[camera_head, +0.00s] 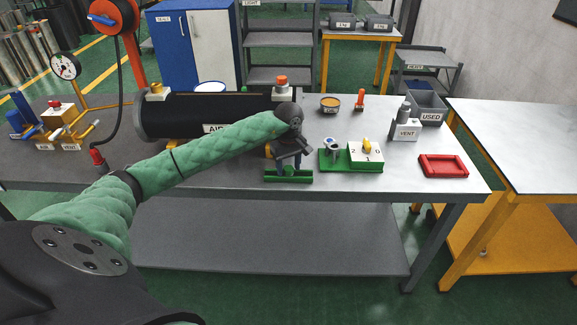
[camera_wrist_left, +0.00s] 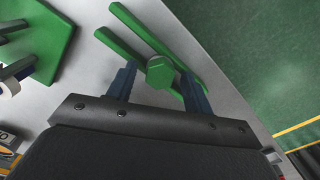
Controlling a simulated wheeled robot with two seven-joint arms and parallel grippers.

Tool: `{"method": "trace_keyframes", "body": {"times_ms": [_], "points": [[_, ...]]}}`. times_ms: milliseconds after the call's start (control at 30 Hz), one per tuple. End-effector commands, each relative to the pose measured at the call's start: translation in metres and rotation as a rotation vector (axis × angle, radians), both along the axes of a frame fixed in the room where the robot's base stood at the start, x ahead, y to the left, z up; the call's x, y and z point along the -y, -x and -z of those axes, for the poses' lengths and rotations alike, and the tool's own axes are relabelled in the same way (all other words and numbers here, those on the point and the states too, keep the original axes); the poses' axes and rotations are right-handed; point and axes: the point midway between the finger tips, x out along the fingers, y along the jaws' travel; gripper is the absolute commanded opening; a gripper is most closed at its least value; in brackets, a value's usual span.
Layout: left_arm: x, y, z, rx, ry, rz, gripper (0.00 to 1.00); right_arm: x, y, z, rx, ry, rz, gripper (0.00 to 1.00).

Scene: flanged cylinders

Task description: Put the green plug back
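The green plug (camera_wrist_left: 160,72) shows in the left wrist view as a hexagonal green head at a green two-railed holder (camera_wrist_left: 190,58). In the head view the holder (camera_head: 288,178) lies near the table's front edge, and my gripper hides the plug. My left gripper (camera_head: 289,163) is over the holder, pointing down. In the left wrist view its two fingers (camera_wrist_left: 159,76) are apart, one on each side of the plug, with gaps visible. A green base (camera_head: 335,163) to the right carries a grey fitting (camera_head: 332,146) and a white box with a yellow knob. My right gripper is out of view.
A black air tank (camera_head: 215,112) lies behind my left arm. Bare tabletop separates the green base from the red frame.

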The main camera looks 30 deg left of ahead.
Motion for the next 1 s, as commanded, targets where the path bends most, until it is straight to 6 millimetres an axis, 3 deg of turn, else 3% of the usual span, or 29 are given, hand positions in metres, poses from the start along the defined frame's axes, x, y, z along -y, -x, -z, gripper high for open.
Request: {"method": "trace_keyframes", "body": {"times_ms": [367, 567, 767, 867, 1000], "points": [[0.000, 0.000, -0.004, 0.000, 0.001, 0.000, 0.51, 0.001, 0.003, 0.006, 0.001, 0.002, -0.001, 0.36], [0.000, -0.001, -0.009, 0.001, 0.000, 0.000, 0.51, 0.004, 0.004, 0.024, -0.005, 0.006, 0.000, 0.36], [0.000, -0.001, -0.021, 0.001, 0.000, 0.001, 0.51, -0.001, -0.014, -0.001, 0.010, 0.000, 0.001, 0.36], [0.000, -0.001, -0.029, 0.002, -0.001, 0.000, 0.51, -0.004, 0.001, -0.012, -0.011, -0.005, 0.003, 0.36], [0.000, -0.001, -0.045, 0.004, -0.001, 0.000, 0.51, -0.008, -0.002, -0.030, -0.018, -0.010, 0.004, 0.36]]}}
